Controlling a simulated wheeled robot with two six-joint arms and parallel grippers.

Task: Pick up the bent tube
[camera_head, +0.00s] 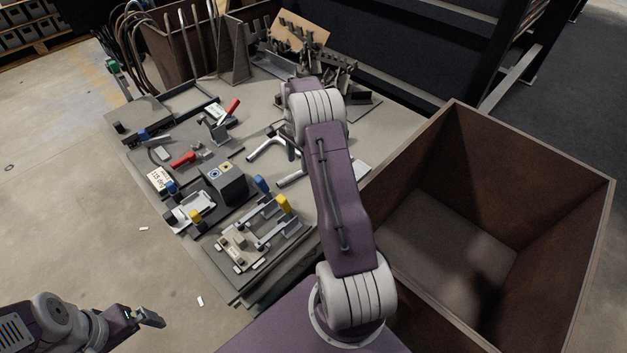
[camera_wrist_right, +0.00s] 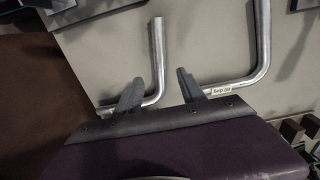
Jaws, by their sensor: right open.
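Two grey metal bent tubes lie on the table. In the right wrist view, one bent tube (camera_wrist_right: 157,45) has its long leg between my open right gripper's fingers (camera_wrist_right: 159,77), with its bend near the fingertips. I cannot tell whether they touch. The other bent tube (camera_wrist_right: 262,42) lies to the right, with a small white label, its short leg ending near the right finger. In the head view a bent tube (camera_head: 262,147) shows left of my right arm, which hides most of that gripper. My left gripper (camera_head: 150,317) is at the lower left, away from the table; its opening is unclear.
The table (camera_head: 385,130) carries clamp fixtures (camera_head: 255,232), a dark block (camera_head: 224,180) and red-handled clamps left of my right arm. A rack of metal parts (camera_head: 310,60) stands at the back. A large open brown bin (camera_head: 540,165) stands to the right.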

